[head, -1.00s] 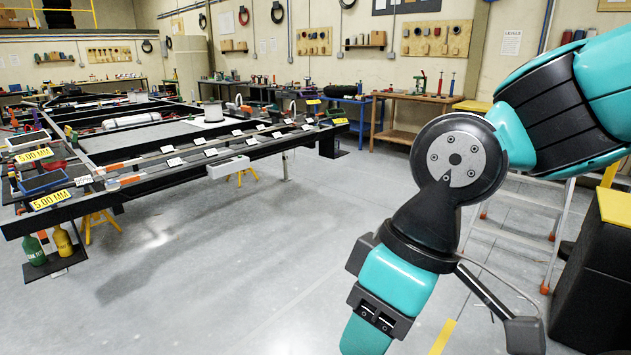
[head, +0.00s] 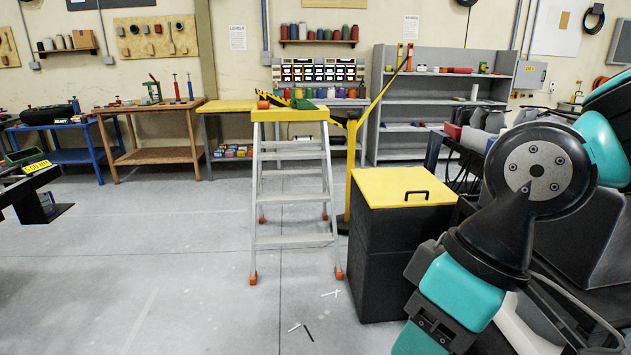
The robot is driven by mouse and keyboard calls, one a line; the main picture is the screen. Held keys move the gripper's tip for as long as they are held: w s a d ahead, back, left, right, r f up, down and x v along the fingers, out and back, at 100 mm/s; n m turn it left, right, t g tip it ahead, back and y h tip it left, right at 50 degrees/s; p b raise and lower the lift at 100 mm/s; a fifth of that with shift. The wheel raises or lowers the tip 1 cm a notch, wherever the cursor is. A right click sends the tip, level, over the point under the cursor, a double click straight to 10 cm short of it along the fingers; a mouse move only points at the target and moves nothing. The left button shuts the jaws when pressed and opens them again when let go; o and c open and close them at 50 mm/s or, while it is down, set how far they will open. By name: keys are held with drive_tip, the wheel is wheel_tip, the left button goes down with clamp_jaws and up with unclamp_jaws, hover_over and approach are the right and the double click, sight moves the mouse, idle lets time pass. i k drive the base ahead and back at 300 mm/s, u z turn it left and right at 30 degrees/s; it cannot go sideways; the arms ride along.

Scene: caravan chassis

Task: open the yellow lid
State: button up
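The yellow lid (head: 398,187) lies flat and closed on top of a tall black bin (head: 399,240), right of centre in the head view. A black bar handle (head: 416,195) stands up from the lid near its front right edge. My teal and black arm fills the right side of the view, in front of and to the right of the bin. My gripper is out of view below the bottom edge, so its state does not show.
A stepladder (head: 293,190) with a yellow top stands just left of the bin. A yellow post is behind the bin. Small white and dark scraps (head: 301,328) lie on the floor. Workbenches and a grey shelf (head: 432,105) line the wall.

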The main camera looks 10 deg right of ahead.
sight(408, 187)
drive_tip(key=z, duration=0.4)
drive_tip(key=i, duration=0.95)
drive_tip(key=u, duration=0.75)
drive_tip(key=i, duration=1.2)
drive_tip(key=z, duration=0.65)
drive_tip(key=i, duration=0.45)
drive_tip(key=z, duration=0.55)
